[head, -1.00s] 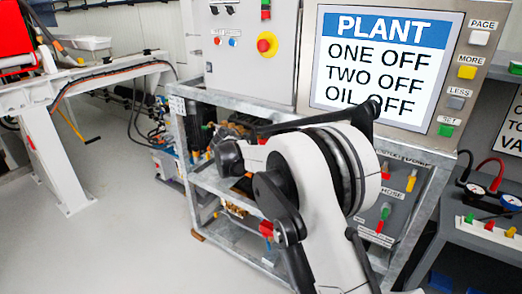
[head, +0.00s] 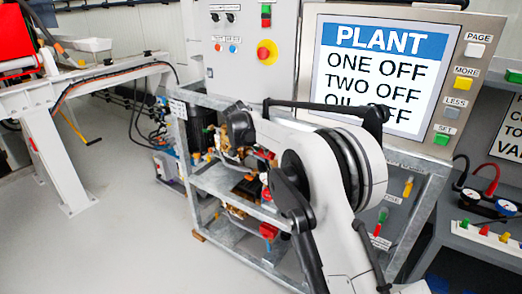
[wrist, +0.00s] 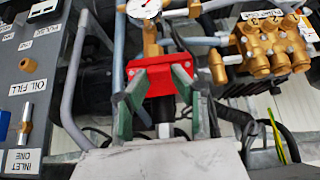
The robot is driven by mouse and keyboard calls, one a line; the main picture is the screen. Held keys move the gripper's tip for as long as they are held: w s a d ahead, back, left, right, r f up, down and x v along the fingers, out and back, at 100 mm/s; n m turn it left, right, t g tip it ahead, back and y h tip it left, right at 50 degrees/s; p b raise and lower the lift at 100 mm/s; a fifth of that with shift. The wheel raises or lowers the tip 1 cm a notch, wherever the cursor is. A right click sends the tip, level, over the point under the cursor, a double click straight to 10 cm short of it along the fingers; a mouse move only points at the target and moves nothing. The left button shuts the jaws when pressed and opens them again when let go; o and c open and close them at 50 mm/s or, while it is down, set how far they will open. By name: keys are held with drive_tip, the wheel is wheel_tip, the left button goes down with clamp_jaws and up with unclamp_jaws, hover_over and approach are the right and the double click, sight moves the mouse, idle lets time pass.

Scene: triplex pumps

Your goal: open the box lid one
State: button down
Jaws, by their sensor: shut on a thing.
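In the wrist view, my gripper (wrist: 160,84) has its two green-grey fingers on either side of a red lid-like part (wrist: 161,68). It is shut on this red part near the top centre. A black body (wrist: 162,108) shows below the red part, between the fingers. I cannot read any label on the red part, so I cannot tell for sure that it is box lid one. In the head view, my arm covers the fingers and whatever they hold.
Brass pump heads (wrist: 262,48) stand to the right in the wrist view, with a pressure gauge (wrist: 144,6) at the top. A labelled grey panel (wrist: 30,75) is at left. The metal frame (head: 232,184) is crowded; the floor (head: 110,240) left of it is clear.

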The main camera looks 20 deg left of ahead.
drive_tip(key=c, duration=1.5)
unclamp_jaws()
drive_tip(key=v, duration=1.2)
